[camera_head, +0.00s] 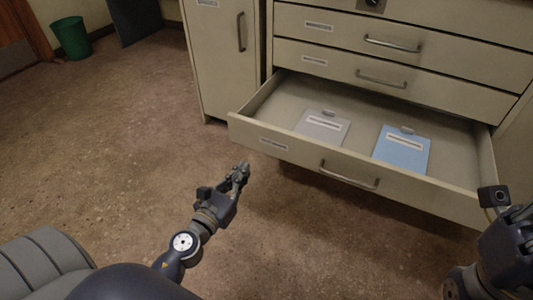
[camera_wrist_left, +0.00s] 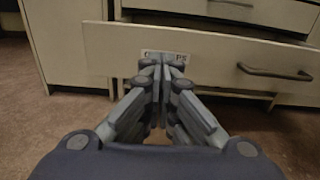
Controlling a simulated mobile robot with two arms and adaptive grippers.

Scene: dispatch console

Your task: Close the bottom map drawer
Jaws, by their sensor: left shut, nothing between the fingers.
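The bottom map drawer (camera_head: 258,153) is pulled out of the beige cabinet in the head view. A grey folder (camera_head: 322,127) and a blue folder (camera_head: 402,150) lie in it. Its front has a metal handle (camera_head: 348,176) and a label at the left. My left gripper (camera_head: 242,169) is shut and empty, in front of the drawer's left part. In the left wrist view the shut fingers (camera_wrist_left: 160,75) point at the drawer front (camera_wrist_left: 215,60) and cover part of its label; I cannot tell whether they touch. My right gripper (camera_head: 495,197) is partly visible at the right edge, near the drawer's right corner.
The two drawers above, with handles (camera_head: 392,44) and (camera_head: 381,78), are shut. A tall cabinet door (camera_head: 223,55) stands left of the drawers. A green bin (camera_head: 72,37) stands far left. The brown floor (camera_head: 130,130) left of the drawer is clear.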

